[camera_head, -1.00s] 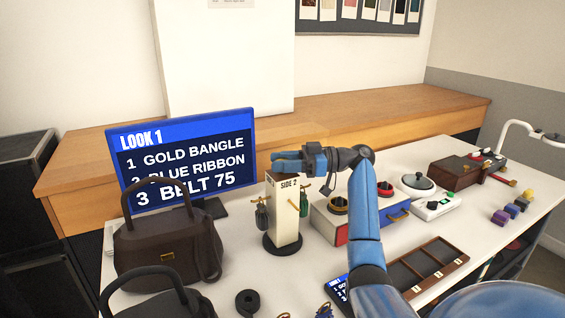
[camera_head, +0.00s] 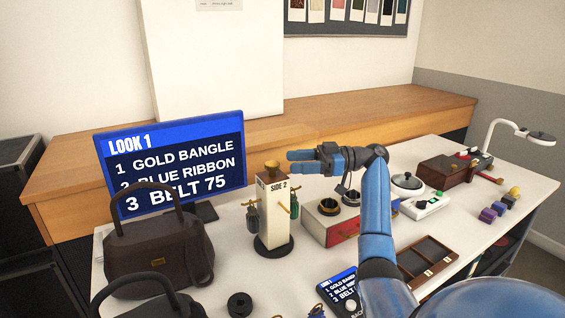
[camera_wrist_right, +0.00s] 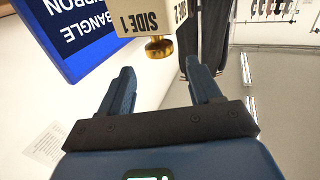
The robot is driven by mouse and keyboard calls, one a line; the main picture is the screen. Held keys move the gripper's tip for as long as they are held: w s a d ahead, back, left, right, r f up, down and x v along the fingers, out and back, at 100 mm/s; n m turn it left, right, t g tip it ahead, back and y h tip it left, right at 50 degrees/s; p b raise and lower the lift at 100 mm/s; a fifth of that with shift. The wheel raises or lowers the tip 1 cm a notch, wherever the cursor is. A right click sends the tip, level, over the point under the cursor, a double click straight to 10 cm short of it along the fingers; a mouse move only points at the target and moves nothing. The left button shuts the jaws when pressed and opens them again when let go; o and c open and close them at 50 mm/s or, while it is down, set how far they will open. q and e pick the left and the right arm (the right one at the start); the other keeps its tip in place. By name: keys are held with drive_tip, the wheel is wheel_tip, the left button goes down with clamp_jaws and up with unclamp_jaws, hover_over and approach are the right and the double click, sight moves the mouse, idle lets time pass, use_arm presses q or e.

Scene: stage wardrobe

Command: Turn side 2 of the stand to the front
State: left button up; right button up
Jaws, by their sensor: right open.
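The stand (camera_head: 273,222) is a cream upright block on a round black base, with a brass knob (camera_head: 272,167) on top. Its SIDE 2 face is turned toward me and slightly right; a narrow strip of another face shows at its left. In the right wrist view the stand (camera_wrist_right: 150,17) shows SIDE 1 and SIDE 2 labels, and the knob (camera_wrist_right: 158,47) lies beyond and between the fingertips. My right gripper (camera_head: 290,162) is open and empty, just right of the knob and apart from it; it also shows in the right wrist view (camera_wrist_right: 162,78). My left gripper is out of view.
A screen (camera_head: 172,162) stands behind left, and a brown bag (camera_head: 158,250) is left of the stand. A red-fronted box (camera_head: 343,231) is close on the right. A compartment tray (camera_head: 428,262) lies front right.

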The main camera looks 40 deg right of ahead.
drive_tip(key=shift+v, duration=1.9)
